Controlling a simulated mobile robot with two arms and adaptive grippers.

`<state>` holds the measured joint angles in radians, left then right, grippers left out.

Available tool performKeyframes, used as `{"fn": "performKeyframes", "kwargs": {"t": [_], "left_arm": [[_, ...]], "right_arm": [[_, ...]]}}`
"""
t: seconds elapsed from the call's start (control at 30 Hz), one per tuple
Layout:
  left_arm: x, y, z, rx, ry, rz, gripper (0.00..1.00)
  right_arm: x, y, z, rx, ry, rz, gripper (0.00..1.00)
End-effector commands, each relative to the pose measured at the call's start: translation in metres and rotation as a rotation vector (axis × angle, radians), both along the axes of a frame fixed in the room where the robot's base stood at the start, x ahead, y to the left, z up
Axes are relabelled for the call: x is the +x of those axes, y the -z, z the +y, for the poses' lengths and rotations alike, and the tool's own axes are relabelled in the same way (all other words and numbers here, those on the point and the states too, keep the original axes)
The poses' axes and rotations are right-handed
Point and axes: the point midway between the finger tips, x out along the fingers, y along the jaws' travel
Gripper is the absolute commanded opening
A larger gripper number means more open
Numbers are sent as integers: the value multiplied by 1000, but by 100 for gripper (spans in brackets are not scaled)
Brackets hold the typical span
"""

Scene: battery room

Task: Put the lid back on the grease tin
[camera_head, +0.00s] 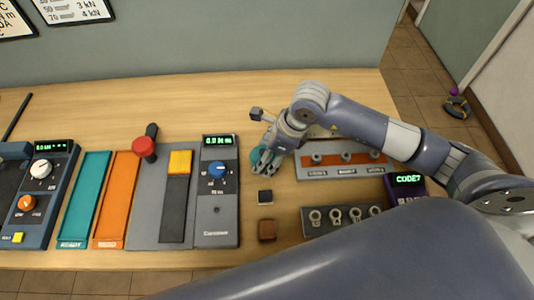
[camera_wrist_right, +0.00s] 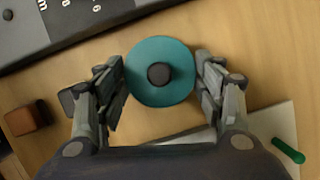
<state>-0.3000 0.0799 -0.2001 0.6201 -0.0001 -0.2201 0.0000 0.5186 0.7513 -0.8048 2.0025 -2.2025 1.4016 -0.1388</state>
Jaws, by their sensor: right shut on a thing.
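A round teal lid with a dark central knob shows in the right wrist view (camera_wrist_right: 145,88) between the two fingers of my right gripper (camera_wrist_right: 162,80). The fingers are shut on its rim from both sides. In the head view my right gripper (camera_head: 268,165) is over the middle of the bench, and a teal edge (camera_head: 257,155) shows beside it. No separate grease tin is visible. Whether the tin is under the lid is hidden, and I cannot tell the lid's height above the bench. My left gripper is not in view.
A black block (camera_head: 265,197) and a brown block (camera_head: 267,230) sit in front of the gripper. A grey console with a blue knob (camera_head: 217,171) is left. A panel with an orange strip (camera_head: 343,160) and a row of sockets (camera_head: 345,213) are right. The bench behind is mostly clear.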

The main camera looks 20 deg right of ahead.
Motion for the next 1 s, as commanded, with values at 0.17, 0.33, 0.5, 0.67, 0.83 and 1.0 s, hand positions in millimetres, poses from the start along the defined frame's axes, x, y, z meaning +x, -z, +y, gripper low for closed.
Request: {"fn": "performKeyframes", "kwargs": {"t": [0.17,0.33,0.5,0.67,0.83,1.0], "left_arm": [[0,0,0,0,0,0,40],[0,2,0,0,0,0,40],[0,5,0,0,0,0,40],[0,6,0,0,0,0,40],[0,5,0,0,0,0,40],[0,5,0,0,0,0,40]], "right_arm": [[0,0,0,0,0,0,48],[0,1,0,0,0,-1,48],[0,1,0,0,0,-1,48],[0,0,0,0,0,0,48],[0,0,0,0,0,0,48],[0,0,0,0,0,0,76]]}}
